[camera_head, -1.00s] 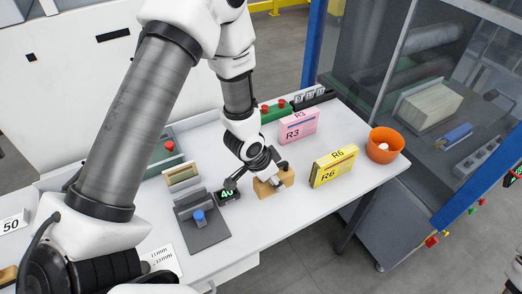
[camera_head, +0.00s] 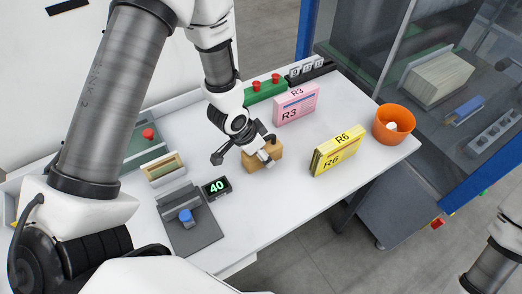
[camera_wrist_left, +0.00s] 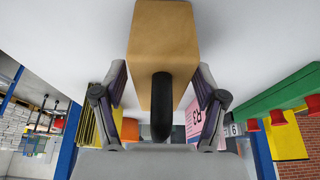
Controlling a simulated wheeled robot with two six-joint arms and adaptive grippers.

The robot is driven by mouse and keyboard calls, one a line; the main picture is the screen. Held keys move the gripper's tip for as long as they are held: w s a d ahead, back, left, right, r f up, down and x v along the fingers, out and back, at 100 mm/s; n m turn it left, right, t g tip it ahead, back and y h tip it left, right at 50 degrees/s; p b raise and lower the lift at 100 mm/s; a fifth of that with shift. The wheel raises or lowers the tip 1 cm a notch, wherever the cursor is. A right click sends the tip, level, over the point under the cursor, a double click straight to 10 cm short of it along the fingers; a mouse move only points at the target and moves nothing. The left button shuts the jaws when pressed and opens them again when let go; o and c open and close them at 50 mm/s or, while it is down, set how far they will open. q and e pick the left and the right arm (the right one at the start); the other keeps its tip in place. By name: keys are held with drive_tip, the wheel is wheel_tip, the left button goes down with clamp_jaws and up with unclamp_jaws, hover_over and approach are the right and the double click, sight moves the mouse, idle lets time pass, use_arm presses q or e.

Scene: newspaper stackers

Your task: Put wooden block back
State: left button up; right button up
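The wooden block (camera_head: 254,165) stands on the white table, right of the small display reading 40. In the left wrist view the wooden block (camera_wrist_left: 165,35) is straight ahead, with a dark rounded knob (camera_wrist_left: 162,108) on its near face. My left gripper (camera_head: 243,158) is at the block. In the left wrist view its fingers (camera_wrist_left: 162,82) are spread on both sides of the block and knob. I see no clear grip on either. My right gripper is out of view; only part of my right arm shows at the lower right of the head view.
The display (camera_head: 216,187) and a grey stand with a blue knob (camera_head: 185,215) are left of the block. A pink R3 box (camera_head: 296,104), yellow R6 box (camera_head: 337,150) and orange bowl (camera_head: 393,123) stand right. Green button box (camera_head: 265,89) is behind.

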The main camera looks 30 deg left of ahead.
use_arm(q)
drive_tip(key=shift+s+d+r, duration=0.15)
drive_tip(key=shift+s, duration=0.05)
drive_tip(key=shift+w+r, duration=0.1)
drive_tip(key=shift+r, duration=0.05)
drive_tip(key=b+v, duration=0.1)
drive_tip(key=v, duration=0.6)
drive_tip(key=shift+r+b, duration=0.1)
drive_tip(key=shift+b, duration=0.2)
drive_tip(key=p+v, duration=0.1)
drive_tip(key=v, duration=0.2)
drive_tip(key=shift+r, duration=0.25)
drive_tip(key=shift+s+a+r, duration=0.2)
drive_tip(key=shift+a+r, duration=0.1)
drive_tip(key=shift+r, duration=0.05)
